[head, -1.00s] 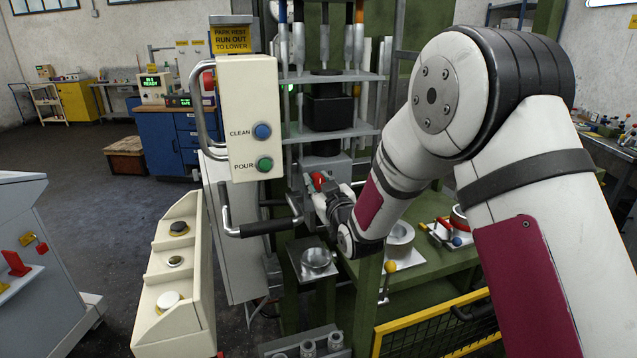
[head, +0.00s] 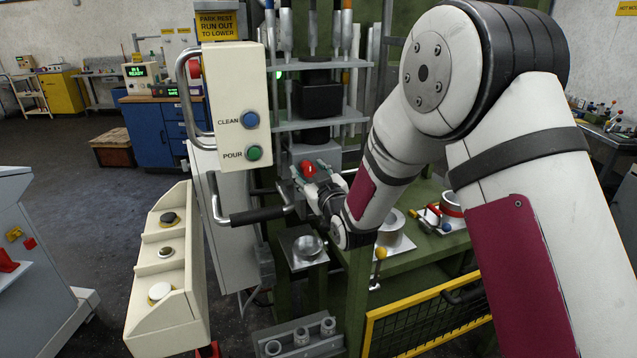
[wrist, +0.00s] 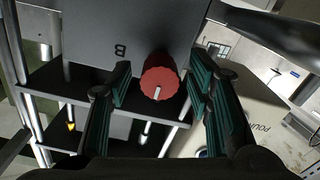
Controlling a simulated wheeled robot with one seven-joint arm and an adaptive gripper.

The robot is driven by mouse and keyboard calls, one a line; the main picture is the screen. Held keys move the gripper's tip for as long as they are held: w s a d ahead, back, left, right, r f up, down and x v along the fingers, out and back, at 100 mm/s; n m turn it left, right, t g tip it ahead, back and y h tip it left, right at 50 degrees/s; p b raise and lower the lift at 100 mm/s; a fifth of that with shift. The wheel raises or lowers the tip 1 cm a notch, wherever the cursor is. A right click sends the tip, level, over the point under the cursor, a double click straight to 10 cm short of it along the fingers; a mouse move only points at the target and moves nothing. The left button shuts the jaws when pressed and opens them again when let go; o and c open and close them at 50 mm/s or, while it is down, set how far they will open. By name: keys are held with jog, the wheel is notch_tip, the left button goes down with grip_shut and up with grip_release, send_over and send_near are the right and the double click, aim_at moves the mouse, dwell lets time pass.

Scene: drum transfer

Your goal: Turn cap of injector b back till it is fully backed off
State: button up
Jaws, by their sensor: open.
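The cap of injector b (wrist: 160,78) is a red ribbed knob with a white mark on its face. It sits on a grey block (wrist: 115,40) that bears a letter B, seen turned over in the wrist view. The cap also shows as a small red spot in the head view (head: 308,168). My gripper (wrist: 162,90) is open, with one finger on each side of the cap. A gap shows on both sides, and I see no clear contact. In the head view my gripper (head: 312,172) is small and partly covers the block.
A cream control box (head: 238,110) with CLEAN and POUR buttons and a black-gripped handle (head: 258,214) stand left of my gripper. A metal cup (head: 308,247) is below. A yellow-framed mesh guard (head: 430,310) is at the front. Open floor lies to the left.

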jog(key=v, duration=1)
jog(key=shift+s+d, duration=0.15)
jog(key=shift+s, duration=0.2)
